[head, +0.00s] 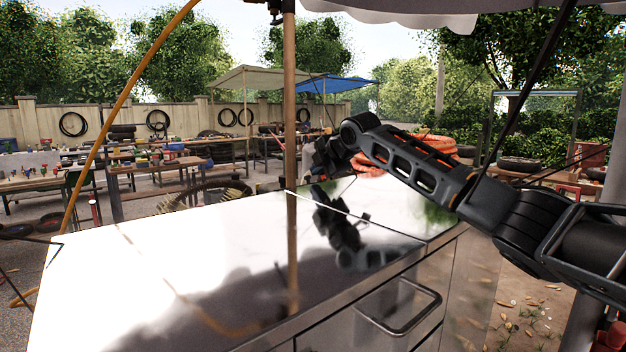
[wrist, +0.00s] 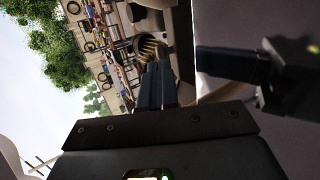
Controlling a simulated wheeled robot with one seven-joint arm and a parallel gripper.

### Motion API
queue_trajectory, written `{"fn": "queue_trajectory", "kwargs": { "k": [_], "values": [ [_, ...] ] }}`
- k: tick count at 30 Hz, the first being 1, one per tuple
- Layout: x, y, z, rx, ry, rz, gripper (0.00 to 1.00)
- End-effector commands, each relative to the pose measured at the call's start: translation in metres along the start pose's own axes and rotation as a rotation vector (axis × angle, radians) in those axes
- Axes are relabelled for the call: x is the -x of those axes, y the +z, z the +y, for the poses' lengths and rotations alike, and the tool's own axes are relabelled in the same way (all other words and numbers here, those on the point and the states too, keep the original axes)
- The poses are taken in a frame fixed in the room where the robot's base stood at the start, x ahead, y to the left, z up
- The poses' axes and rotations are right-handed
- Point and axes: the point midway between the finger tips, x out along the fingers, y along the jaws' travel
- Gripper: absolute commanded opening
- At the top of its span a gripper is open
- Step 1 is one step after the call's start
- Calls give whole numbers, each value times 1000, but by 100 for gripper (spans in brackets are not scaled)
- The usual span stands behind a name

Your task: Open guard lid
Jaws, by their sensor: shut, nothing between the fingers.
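The cart's shiny metal top (head: 190,240) fills the lower middle of the head view and lies flat. A seam divides it from a smaller panel (head: 385,205) at the right. I cannot tell which part is the guard lid, and no raised lid shows. A bar handle (head: 400,312) is on the cart's front face. My arm reaches in from the right above the top, and its far end drops behind the elbow, partly hidden. In the wrist view my gripper (wrist: 157,66) has its fingers together, with nothing between them. I see no contact with the cart.
An orange hose (head: 110,95) curves down at the left. A ribbed round thing (head: 205,192) is behind the cart. Workbenches (head: 150,170) stand farther back. Orange coils (head: 370,165) lie beyond the arm.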

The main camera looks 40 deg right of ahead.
Motion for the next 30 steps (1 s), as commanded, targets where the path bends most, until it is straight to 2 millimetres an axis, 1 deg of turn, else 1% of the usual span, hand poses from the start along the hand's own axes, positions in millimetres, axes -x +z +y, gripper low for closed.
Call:
{"fn": "queue_trajectory", "kwargs": {
  "k": [1,3,9,23,30],
  "values": [
    [-9,-1,-2,0,0,0,0],
    [-16,0,-1,-1,1,-1,0],
    [-29,0,0,-1,1,0,0],
    [-31,0,1,-1,0,1,0],
    [-28,0,7,5,-57,1,0]
  ]
}}
